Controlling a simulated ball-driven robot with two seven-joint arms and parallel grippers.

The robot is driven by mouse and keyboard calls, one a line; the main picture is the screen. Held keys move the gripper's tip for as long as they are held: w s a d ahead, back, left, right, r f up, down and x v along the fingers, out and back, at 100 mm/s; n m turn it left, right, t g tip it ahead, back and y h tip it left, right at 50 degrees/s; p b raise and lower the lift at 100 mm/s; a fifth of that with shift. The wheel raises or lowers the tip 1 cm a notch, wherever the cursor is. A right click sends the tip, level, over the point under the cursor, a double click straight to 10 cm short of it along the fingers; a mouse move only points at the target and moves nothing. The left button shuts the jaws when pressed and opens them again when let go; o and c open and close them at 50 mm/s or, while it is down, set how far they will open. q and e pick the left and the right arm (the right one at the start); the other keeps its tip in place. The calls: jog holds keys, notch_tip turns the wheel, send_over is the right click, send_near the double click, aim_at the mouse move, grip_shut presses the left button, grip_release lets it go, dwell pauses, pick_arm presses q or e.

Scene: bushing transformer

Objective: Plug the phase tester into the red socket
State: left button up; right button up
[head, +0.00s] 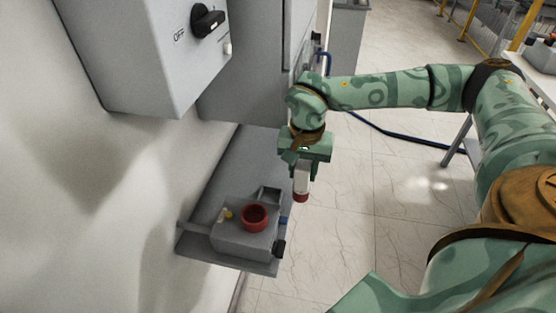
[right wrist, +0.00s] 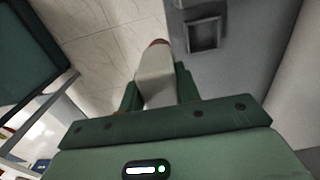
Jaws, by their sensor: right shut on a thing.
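The red socket (head: 254,216) is a round red ring on top of a grey box (head: 240,241) on a grey shelf low in the head view. My right gripper (head: 302,166) is shut on the phase tester (head: 302,183), a pale body with a red lower end. The tester hangs pointing down, above and to the right of the socket, apart from it. In the right wrist view, the tester (right wrist: 155,78) sits between the green fingers of my gripper (right wrist: 158,88), its red tip at the far end. The red socket does not show in the right wrist view. My left gripper is not in view.
A grey cabinet with a black OFF switch (head: 207,20) hangs at upper left, with another grey cabinet (head: 250,90) beside it. The grey shelf (head: 216,190) meets the white wall. A blue hose (head: 400,134) lies behind my right arm. Tiled floor right of the shelf is open.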

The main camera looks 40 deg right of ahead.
jog(key=s+d+r+p, duration=0.5)
jog(key=s+d+p, duration=0.1)
jog(key=s, duration=0.1)
jog(key=shift+s+d, duration=0.25)
jog(key=shift+s, duration=0.15)
jog(key=shift+f, duration=0.1)
